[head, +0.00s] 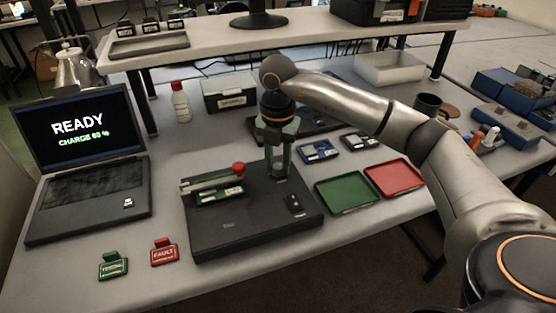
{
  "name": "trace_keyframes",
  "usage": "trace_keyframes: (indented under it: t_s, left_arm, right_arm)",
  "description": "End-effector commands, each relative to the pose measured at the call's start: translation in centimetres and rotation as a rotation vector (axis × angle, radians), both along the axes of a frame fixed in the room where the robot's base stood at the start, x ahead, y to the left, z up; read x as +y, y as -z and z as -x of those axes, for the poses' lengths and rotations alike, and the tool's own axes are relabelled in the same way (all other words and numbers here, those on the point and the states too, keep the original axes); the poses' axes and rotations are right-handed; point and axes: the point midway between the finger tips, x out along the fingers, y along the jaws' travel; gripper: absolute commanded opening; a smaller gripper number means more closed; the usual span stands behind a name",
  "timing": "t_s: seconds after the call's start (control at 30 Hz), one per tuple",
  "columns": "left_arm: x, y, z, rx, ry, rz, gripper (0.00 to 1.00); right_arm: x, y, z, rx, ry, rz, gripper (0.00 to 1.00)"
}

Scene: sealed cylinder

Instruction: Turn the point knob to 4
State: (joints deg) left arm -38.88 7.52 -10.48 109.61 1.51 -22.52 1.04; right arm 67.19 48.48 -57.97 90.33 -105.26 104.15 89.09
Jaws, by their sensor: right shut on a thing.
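A black test box (240,235) lies on the table in the middle of the head view. My right gripper (279,174) points straight down over the back right part of its top. Its fingers are shut on what seems to be the point knob, which they mostly hide. The knob's pointer and any numbers around it cannot be read. My left gripper is not in view.
The box carries a red-balled lever (238,168), a green board (219,193) and a small black switch (293,203). Green tray (346,194) and red tray (394,177) lie right. Fault tag (164,252), green tag (113,266) and laptop (90,180) are left.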

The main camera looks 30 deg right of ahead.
Motion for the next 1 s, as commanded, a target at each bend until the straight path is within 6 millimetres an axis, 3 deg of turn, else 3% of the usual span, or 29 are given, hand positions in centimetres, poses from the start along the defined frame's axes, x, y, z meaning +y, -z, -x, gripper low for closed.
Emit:
trace_keyframes:
  t_s: [0.6, 0.63, 0.87, 1.0]
  left_arm:
    - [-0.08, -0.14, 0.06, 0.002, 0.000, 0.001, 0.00]
    - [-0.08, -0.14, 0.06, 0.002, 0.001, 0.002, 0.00]
    - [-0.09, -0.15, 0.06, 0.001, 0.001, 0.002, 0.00]
    - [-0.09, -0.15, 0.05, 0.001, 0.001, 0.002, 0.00]
  right_arm:
    - [-0.05, -0.10, -0.09, -0.004, 0.044, 0.000, 0.00]
    - [-0.04, -0.10, -0.09, -0.004, 0.044, 0.000, 0.36]
    - [-0.04, -0.06, -0.05, -0.001, 0.042, 0.000, 0.62]
    - [-0.03, -0.03, -0.03, -0.001, 0.041, 0.000, 0.64]
